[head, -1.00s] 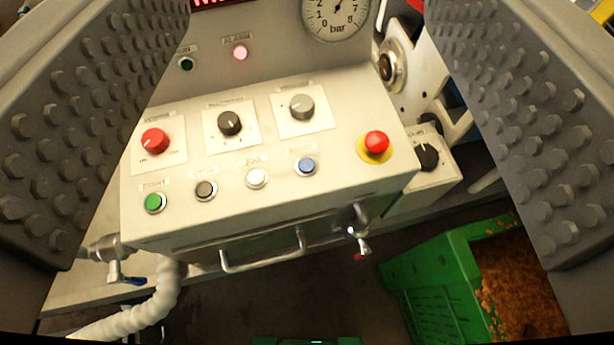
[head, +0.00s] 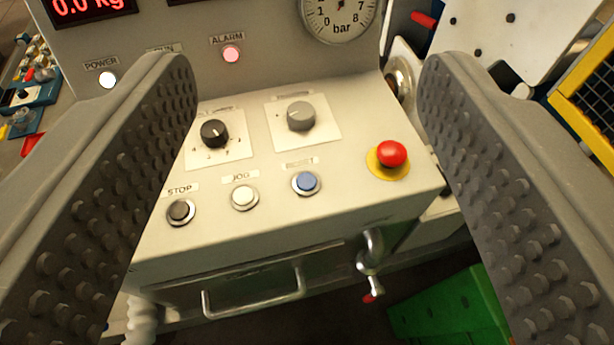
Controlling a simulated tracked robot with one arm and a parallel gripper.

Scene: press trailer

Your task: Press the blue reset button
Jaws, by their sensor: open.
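The blue reset button (head: 306,183) sits in a silver ring on the sloped cream panel (head: 250,230), at the right end of the visible button row. A label above it reads RESET, slightly blurred. My gripper (head: 308,80) is open, with its two studded grey fingers at the left and right of the picture. The blue button shows between them, with nothing held. The fingers do not visibly touch it.
Beside it are the white JOG button (head: 244,197), the black STOP button (head: 181,211) and a red emergency stop (head: 391,154). A grey knob (head: 301,115) and black knob (head: 214,133) stand above. A drawer handle (head: 254,292), a valve (head: 370,262) and a green crate (head: 450,312) are below.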

